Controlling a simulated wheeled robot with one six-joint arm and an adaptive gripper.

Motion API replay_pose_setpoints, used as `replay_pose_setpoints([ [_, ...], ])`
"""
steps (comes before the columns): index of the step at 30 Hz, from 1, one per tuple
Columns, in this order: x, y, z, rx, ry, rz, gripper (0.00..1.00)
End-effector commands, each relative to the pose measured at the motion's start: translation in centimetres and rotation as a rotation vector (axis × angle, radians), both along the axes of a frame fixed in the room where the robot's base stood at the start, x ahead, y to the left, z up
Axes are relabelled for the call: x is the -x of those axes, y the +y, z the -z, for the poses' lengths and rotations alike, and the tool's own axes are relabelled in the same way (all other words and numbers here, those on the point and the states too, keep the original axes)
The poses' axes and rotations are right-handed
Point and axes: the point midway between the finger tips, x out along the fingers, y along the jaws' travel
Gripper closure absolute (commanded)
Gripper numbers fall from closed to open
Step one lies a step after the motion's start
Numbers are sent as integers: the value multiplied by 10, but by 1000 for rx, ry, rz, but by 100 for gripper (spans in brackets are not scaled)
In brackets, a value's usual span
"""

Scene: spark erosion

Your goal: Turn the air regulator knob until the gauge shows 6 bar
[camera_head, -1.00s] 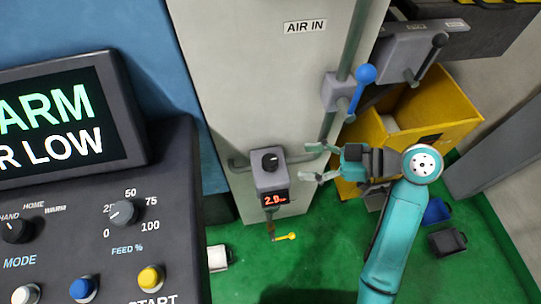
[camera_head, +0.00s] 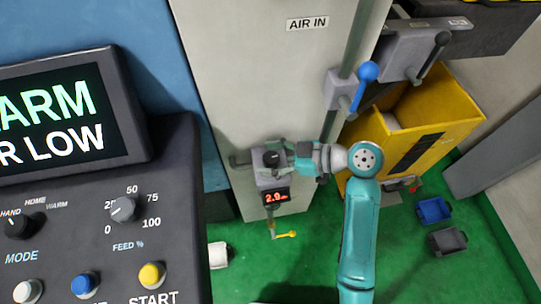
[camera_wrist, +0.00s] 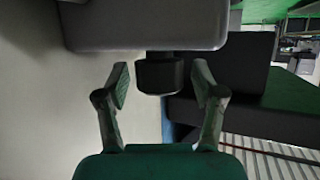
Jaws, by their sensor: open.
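The air regulator is a small grey box on the pale column below the AIR IN label. Its dark round knob (camera_head: 271,158) is on top and its red digital gauge (camera_head: 276,196) is on the front. The gauge shows about 2; its last digit is hard to read. My gripper (camera_head: 277,158) is at the knob from the right, its fingers open. In the wrist view the dark knob (camera_wrist: 160,74) lies between the two spread fingertips of my gripper (camera_wrist: 161,82), with gaps visible on both sides.
A blue-handled lever valve (camera_head: 367,72) is on the pipe above right. A yellow bin (camera_head: 455,115) stands behind my arm. A yellow-handled drain valve (camera_head: 286,234) hangs below the regulator. The control console (camera_head: 160,215) fills the left; its screen partly reads "ARM" and "R LOW".

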Motion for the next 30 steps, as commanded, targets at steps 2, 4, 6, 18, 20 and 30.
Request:
replay_pose_setpoints([
  [2,0,1,0,0,0,0,32],
  [4,0,1,0,0,0,0,32],
  [6,0,1,0,0,0,0,32],
  [18,0,0,0,0,1,1,93],
  [20,0,0,0,0,0,4,93],
  [30,1,1,1,1,0,126,93],
])
